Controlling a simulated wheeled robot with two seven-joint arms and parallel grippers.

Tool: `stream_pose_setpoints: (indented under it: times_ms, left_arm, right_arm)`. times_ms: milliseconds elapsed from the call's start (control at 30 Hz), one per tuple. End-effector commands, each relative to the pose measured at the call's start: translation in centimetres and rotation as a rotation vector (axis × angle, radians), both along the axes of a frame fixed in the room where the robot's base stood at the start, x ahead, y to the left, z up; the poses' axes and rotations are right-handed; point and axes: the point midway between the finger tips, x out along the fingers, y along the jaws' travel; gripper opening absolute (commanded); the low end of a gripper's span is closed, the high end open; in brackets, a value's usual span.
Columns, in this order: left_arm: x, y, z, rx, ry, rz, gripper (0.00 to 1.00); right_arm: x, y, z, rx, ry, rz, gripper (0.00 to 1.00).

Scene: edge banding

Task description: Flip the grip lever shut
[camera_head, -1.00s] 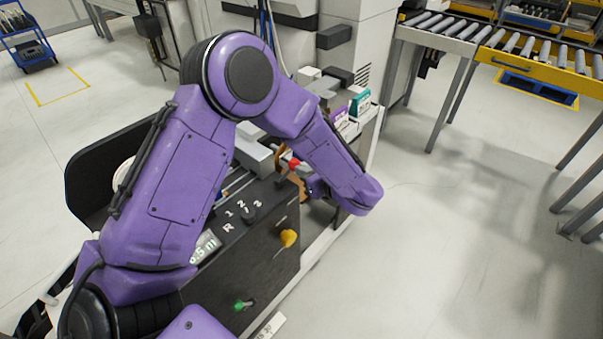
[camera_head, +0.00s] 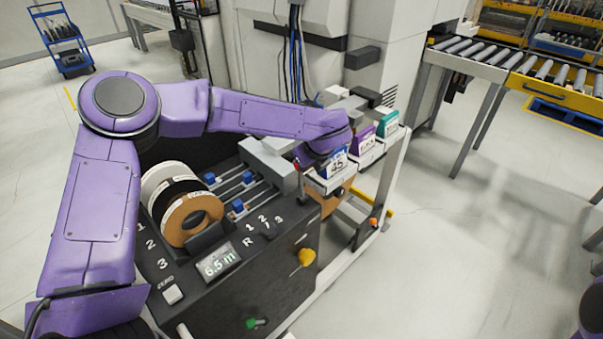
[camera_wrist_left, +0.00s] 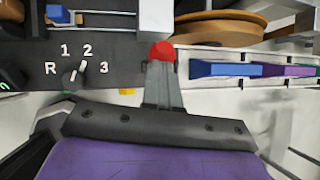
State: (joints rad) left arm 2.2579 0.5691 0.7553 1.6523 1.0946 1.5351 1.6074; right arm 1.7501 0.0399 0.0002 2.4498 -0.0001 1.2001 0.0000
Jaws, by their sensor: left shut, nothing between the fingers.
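A round red knob (camera_wrist_left: 162,51), which looks like the end of the grip lever, stands at the edge of the dark control panel. It also shows as a small red spot beside my left wrist in the head view (camera_head: 297,164). Its shaft is hidden, so I cannot tell how the lever is set. My left gripper (camera_wrist_left: 161,68) is shut and empty. Its fingertips are right at the knob in the wrist view; I cannot tell whether they touch it. In the head view my wrist hides the fingers. My right gripper is not in view.
The panel carries a rotary selector (camera_head: 268,231), a display (camera_head: 217,262), a yellow knob (camera_head: 306,257) and a green lever (camera_head: 257,322). Banding rolls (camera_head: 193,218) stand at its left. Blue, purple and teal boxes (camera_head: 387,123) line the right side. Floor at the right is clear.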

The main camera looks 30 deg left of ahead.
Motion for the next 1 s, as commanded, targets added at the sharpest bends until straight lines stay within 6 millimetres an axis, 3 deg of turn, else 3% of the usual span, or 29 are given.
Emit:
stream_pose_setpoints:
  times_ms: [400,1000]
  left_arm:
    - [1.5,5.1,-0.3,-0.305,0.1,0.006,0.0]
    - [2.2,7.0,-0.8,-0.303,0.102,0.002,0.0]
  right_arm:
    - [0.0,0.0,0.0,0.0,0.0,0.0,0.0]
    - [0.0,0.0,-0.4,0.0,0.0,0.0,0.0]
